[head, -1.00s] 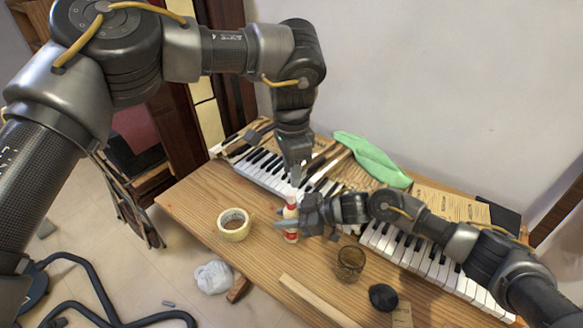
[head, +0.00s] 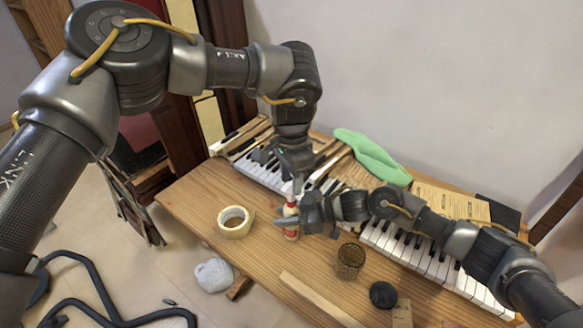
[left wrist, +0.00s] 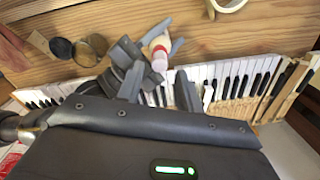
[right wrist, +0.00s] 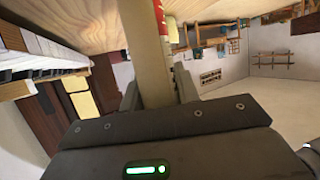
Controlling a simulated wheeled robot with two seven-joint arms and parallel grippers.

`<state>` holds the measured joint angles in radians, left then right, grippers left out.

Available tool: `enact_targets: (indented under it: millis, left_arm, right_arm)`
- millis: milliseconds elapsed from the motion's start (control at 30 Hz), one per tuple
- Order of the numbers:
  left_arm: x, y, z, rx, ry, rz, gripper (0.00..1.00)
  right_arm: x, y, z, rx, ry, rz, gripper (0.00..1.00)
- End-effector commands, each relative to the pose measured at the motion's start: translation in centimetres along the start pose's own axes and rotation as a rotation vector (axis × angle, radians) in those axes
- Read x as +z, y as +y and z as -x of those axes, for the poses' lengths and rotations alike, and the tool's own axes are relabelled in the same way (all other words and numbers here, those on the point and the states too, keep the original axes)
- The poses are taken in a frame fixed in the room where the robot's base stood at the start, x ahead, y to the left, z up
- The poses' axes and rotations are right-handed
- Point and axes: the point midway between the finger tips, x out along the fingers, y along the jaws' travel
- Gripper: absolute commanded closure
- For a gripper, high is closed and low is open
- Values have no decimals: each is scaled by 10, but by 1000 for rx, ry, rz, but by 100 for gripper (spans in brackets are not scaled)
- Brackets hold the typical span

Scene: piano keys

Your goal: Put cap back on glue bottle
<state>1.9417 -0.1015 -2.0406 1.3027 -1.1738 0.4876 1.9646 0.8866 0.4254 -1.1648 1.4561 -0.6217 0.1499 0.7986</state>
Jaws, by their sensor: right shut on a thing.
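The glue bottle (head: 291,232), pale with red on it, is upright near the keyboard's front edge. My right gripper (head: 285,221) is shut around its body. In the right wrist view, the pale bottle (right wrist: 150,65) lies between the fingers. My left gripper (head: 296,184) is directly above the bottle, pointing down. In the left wrist view, its fingers (left wrist: 159,86) are apart with keys showing between them, close to the bottle's red and white part (left wrist: 159,60). A small red tip (head: 289,196) shows just under the left fingers; I cannot tell whether this is the seated cap.
A tape roll (head: 235,221) lies left of the bottle. A brown glass (head: 349,261), a black round object (head: 383,295) and a wood strip (head: 312,300) are in front and right. Piano keys (head: 398,248) and a green cloth (head: 372,157) lie behind.

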Motion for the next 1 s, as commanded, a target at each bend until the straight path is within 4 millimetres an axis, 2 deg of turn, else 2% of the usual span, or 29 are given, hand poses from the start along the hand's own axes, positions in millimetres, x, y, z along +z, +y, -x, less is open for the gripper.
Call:
enact_targets:
  millis: [100, 300, 700, 1000]
  left_arm:
    - [0, 1, -18, 0, -2, -2, 64]
    - [0, 0, -37, 0, -1, -1, 64]
    - [0, 0, -42, 0, 0, -1, 64]
    - [0, 0, -42, 0, 0, -1, 100]
  right_arm:
    - [0, 0, 0, 0, 0, 0, 100]
    - [0, 0, 0, 0, 0, 0, 100]
    - [0, 0, 0, 0, 0, 0, 100]
    - [0, 0, 0, 0, 0, 0, 100]
